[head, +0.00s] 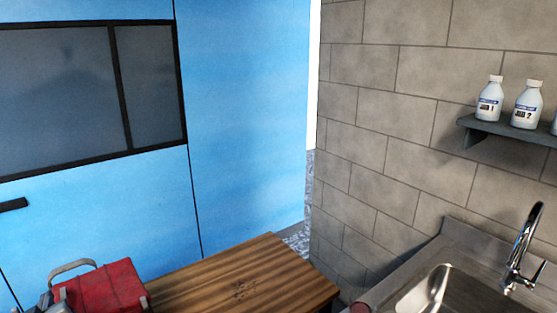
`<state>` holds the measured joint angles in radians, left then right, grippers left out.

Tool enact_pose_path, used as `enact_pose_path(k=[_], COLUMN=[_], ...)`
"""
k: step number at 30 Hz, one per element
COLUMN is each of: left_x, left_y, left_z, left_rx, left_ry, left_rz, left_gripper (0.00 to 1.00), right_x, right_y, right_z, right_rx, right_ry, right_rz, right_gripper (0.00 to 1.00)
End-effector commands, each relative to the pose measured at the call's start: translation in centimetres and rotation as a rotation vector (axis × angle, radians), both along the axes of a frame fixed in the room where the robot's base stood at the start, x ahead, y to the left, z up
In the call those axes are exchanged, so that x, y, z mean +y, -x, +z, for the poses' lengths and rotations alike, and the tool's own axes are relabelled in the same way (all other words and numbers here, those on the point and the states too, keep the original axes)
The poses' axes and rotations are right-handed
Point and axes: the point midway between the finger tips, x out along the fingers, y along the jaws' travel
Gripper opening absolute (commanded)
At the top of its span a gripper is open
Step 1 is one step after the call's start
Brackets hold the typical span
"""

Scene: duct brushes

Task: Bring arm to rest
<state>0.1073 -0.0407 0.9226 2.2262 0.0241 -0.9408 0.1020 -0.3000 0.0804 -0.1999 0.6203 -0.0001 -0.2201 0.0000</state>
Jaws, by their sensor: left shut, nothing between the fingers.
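My left gripper (48,302) shows only as a small grey part at the bottom left edge of the head view. It is shut and empty, in front of the left side of a red toolbox (104,288). Most of it is cut off by the frame, so I cannot tell whether it touches the toolbox. My right gripper is not in view. No duct brush can be made out.
The toolbox, with a grey handle, is at the left of a wooden table (215,280); the tabletop is otherwise largely bare. A steel sink (455,290) with a faucet (522,245) is at right. White bottles (488,103) stand on a wall shelf (510,132). A blue panelled wall (245,130) rises behind.

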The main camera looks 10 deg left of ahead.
Motion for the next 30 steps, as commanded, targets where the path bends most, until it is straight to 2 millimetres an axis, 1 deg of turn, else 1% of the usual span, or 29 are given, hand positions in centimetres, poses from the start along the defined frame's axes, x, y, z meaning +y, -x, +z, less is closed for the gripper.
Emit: enact_pose_path(k=[2,5,8,11,12,14,15,16,17,18,20,21,23,24,27,30], left_x=[-0.3,-1.3,-3.5,-7.1,-8.9,-11.9,-14.0,-15.7,-17.3,-19.4,-22.5,-24.5,-27.4,-29.3,-33.2,-35.9], left_y=[-0.1,-0.6,-1.5,-2.4,-2.7,-2.8,-2.7,-2.5,-2.2,-1.6,-0.4,0.5,2.2,3.4,6.4,9.0], left_z=[-0.1,-0.6,-1.6,-3.6,-4.6,-6.3,-7.6,-8.6,-9.6,-11.0,-12.9,-14.1,-15.8,-16.9,-18.9,-20.3], left_rx=[0.009,0.037,0.097,0.189,0.234,0.307,0.358,0.397,0.436,0.486,0.559,0.607,0.677,0.722,0.815,0.884], left_ry=[-0.001,-0.004,-0.006,-0.004,-0.003,0.001,0.006,0.01,0.014,0.019,0.03,0.04,0.052,0.061,0.082,0.101], left_rz=[-0.008,-0.041,-0.103,-0.199,-0.247,-0.322,-0.372,-0.411,-0.449,-0.498,-0.571,-0.617,-0.686,-0.73,-0.822,-0.891], left_gripper=[0.0,0.0,0.0,0.0,0.0,0.0,0.0,0.0,0.0,0.0,0.0,0.0,0.0,0.0,0.0,0.0], right_x=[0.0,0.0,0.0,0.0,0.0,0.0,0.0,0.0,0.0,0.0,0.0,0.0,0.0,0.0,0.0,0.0], right_y=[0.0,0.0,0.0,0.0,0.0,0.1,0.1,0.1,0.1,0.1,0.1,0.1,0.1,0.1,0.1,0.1], right_z=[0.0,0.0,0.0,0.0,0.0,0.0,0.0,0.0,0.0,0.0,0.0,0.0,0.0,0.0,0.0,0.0], right_rx=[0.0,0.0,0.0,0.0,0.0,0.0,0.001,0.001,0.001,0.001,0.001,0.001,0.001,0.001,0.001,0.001], right_ry=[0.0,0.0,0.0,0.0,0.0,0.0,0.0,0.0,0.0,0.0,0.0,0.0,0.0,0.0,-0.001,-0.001], right_rz=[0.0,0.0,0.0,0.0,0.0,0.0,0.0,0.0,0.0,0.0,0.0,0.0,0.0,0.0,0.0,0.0], right_gripper=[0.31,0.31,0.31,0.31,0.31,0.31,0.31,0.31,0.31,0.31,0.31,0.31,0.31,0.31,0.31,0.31])
